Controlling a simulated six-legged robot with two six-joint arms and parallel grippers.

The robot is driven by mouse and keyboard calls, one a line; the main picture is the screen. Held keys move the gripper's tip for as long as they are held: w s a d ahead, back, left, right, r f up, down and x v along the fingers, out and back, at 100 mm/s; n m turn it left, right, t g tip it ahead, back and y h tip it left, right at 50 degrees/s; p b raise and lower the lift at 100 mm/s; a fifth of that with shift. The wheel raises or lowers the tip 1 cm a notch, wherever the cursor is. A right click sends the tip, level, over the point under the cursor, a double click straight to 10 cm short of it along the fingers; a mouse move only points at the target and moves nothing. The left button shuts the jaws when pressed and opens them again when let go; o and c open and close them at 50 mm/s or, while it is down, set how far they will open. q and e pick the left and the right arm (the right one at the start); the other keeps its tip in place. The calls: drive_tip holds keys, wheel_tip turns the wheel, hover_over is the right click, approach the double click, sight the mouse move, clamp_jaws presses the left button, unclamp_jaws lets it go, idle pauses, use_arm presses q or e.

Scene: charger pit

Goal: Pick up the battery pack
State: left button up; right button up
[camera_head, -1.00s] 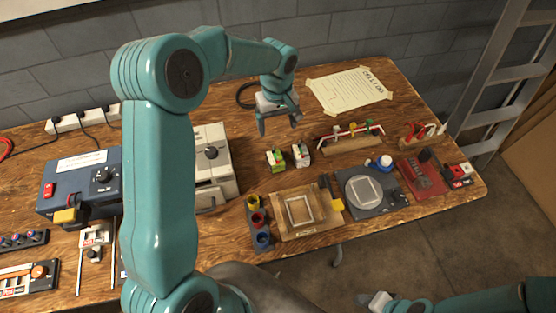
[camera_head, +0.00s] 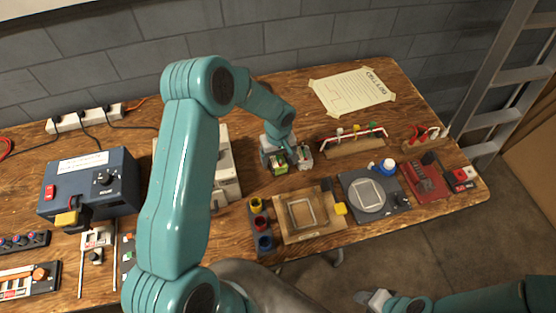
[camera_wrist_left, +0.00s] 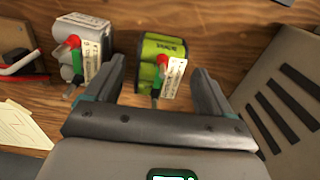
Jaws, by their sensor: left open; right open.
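A green battery pack (camera_head: 279,169) with a red-and-green connector and a white label stands on the wooden table. A grey-white pack (camera_head: 305,156) of similar build stands just right of it. In the left wrist view the green pack (camera_wrist_left: 165,48) lies in the gap between my open fingers, and the grey-white pack (camera_wrist_left: 88,44) is outside them at left. My left gripper (camera_head: 287,162) is open at the packs and partly hides them; its fingers show in the wrist view (camera_wrist_left: 155,84). My right gripper (camera_head: 376,300) is open and empty, low over the floor at the bottom.
A grey machine (camera_head: 226,170) stands left of the packs. A wooden fixture (camera_head: 287,228) and coloured cups (camera_head: 258,222) are in front. A rack with a red-and-white tube (camera_head: 352,143) stands to the right. A taped sheet (camera_head: 352,90) lies behind.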

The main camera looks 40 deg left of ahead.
use_arm(q)
wheel_tip(320, 180, down, 2)
drive_tip(key=shift+w+a+f, duration=0.1)
drive_tip(key=shift+w+f, duration=0.05)
drive_tip(key=shift+f, duration=0.2)
use_arm(e)
drive_tip(key=shift+r, duration=0.35)
use_arm(q)
drive_tip(key=c, duration=1.4)
